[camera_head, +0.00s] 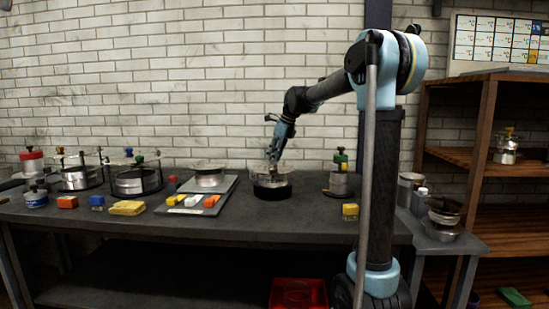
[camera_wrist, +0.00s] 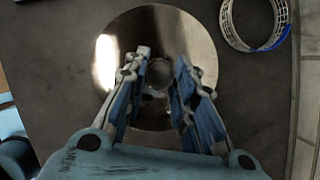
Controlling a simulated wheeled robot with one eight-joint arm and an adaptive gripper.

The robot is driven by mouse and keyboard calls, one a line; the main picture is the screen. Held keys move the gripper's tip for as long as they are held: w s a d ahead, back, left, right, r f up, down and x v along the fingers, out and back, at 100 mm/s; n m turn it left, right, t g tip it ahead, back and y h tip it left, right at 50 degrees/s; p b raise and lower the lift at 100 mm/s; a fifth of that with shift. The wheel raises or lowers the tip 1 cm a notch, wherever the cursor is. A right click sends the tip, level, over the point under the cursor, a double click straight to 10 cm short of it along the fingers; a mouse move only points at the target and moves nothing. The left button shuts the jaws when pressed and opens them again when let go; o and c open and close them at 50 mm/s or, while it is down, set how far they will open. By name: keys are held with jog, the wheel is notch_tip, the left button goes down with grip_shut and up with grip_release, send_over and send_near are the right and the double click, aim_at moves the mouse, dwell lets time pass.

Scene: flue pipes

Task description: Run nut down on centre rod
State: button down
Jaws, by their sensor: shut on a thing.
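My gripper (camera_head: 272,158) points down over a round metal assembly (camera_head: 272,179) with a shiny top on a black base, at the middle of the bench. In the wrist view my fingers (camera_wrist: 161,72) reach over its broad, shiny metal disc (camera_wrist: 203,48). They are shut on a small round grey thing (camera_wrist: 159,73) at the disc's middle, which I take to be the nut. The centre rod cannot be made out; the fingers and the nut cover that place. Whether the nut touches the disc cannot be told.
A perforated ring (camera_wrist: 232,30) with a blue patch lies close by at the upper right of the wrist view. A grey tray (camera_head: 190,209) with coloured blocks is left of the assembly. A stack with a green top (camera_head: 340,158) stands to the right.

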jog(key=m+t, duration=0.1)
jog(key=m, duration=0.1)
jog(key=m+h, duration=0.1)
jog(key=m, duration=0.2)
jog(key=shift+t, duration=0.4)
jog(key=c, duration=1.4)
grip_release()
jog(key=shift+o, duration=0.8)
jog(key=shift+s+r, duration=0.1)
